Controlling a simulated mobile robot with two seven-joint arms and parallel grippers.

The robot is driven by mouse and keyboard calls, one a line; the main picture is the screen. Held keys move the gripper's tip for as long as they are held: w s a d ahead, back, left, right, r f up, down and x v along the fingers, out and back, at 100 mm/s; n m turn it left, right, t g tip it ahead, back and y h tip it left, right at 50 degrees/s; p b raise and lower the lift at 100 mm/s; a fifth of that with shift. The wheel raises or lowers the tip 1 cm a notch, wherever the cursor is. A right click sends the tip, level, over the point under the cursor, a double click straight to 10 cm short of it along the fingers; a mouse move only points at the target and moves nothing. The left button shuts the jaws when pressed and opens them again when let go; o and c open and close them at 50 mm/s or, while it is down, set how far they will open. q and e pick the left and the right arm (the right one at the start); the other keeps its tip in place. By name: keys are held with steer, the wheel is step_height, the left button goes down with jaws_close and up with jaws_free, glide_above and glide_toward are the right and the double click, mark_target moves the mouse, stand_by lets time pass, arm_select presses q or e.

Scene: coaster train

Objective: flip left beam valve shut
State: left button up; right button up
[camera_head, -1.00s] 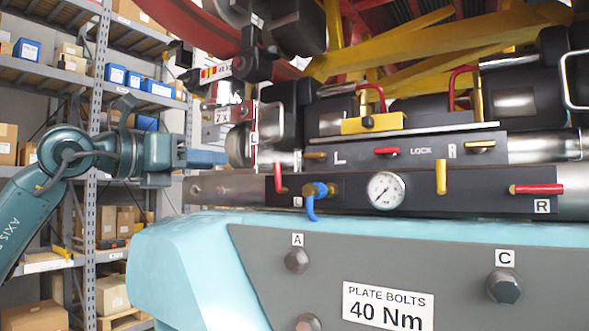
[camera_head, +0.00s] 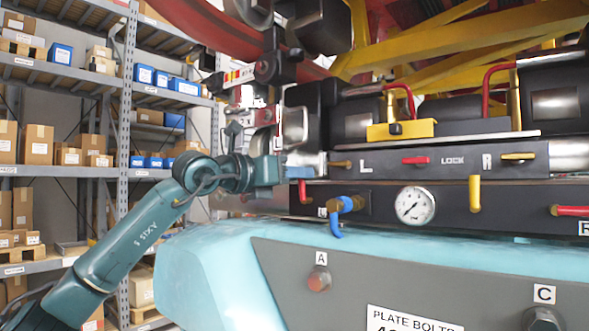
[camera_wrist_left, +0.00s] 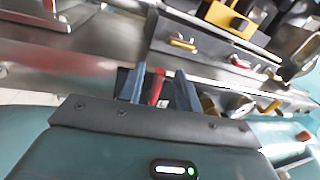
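The left beam valve has a red handle (camera_head: 303,192) that stands upright at the left end of the dark beam panel (camera_head: 380,208), beside a small L label. My left gripper (camera_head: 312,165) is in front of the beam's left end, its fingers just above the visible part of the handle and hiding its top. In the left wrist view the two blue-grey fingers (camera_wrist_left: 160,88) are apart, with the red handle (camera_wrist_left: 156,86) showing between them. I cannot tell whether either finger touches it. My right gripper is not in view.
A yellow handle (camera_head: 475,193) and a sideways red handle (camera_head: 571,210) are further right. The lock plate (camera_head: 455,162) is above. Shelves (camera_head: 70,171) stand behind at left.

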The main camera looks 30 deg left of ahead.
arm_select(q)
steer(key=shift+w, duration=0.2)
jaws_close()
steer(key=shift+d+m, duration=0.2)
steer(key=shift+m, duration=0.1)
steer(key=shift+d+m, duration=0.2)
steer(key=shift+m, duration=0.2)
jaws_free()
